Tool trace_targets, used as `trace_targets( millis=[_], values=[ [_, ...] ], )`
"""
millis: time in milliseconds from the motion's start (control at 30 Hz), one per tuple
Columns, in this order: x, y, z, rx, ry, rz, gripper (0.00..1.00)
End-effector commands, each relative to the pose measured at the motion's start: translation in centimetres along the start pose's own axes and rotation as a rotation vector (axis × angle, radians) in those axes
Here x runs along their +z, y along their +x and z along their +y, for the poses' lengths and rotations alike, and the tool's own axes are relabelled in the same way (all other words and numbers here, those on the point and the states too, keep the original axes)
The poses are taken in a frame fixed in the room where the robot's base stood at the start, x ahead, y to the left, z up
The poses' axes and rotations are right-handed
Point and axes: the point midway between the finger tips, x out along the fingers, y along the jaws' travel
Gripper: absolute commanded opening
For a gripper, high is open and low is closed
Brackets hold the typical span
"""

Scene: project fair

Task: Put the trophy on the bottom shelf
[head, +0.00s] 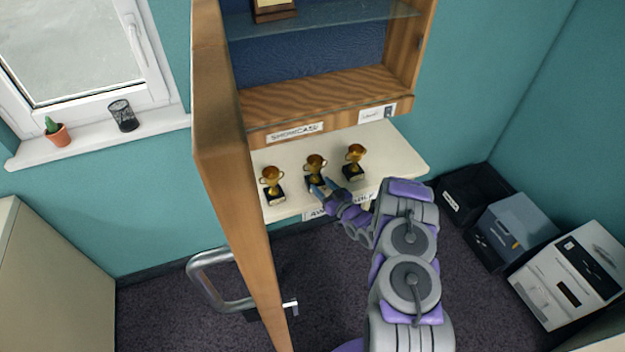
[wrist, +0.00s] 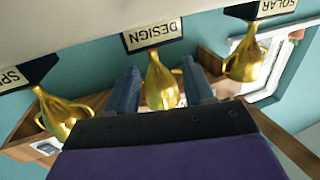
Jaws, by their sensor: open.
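Three gold trophies on black bases stand in a row on a white ledge (head: 400,165): left (head: 272,180), middle (head: 316,165) and right (head: 356,156). My gripper (head: 324,187) is open at the middle trophy. In the wrist view, which is upside down, the middle trophy's gold cup (wrist: 160,82) shows between the fingers, its base reading "DESIGN". The right-hand one there (wrist: 245,60) reads "SOLAR"; the left one (wrist: 62,112) reads "SP", the rest cut off. The showcase's wooden bottom shelf (head: 320,95) is above the ledge and looks empty.
A glass shelf (head: 330,22) with a plaque (head: 273,10) is above the bottom shelf. The wooden door (head: 232,150) with a metal handle (head: 205,280) stands open on the left. Boxes and a white machine (head: 565,275) stand on the right floor.

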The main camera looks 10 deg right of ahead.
Motion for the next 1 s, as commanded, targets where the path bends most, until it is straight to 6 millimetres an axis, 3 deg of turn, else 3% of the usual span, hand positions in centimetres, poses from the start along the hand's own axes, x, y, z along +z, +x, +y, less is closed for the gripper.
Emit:
trace_targets(
  millis=[267,600,900,1000],
  values=[
    [0.1,2.0,-0.1,0.0,-0.004,0.002,0.53],
    [0.9,6.2,-0.1,-0.001,-0.004,0.0,0.53],
    [0.7,6.6,0.4,0.001,0.002,0.001,0.53],
    [0.7,6.7,0.3,0.001,0.001,0.001,0.45]
  ],
)
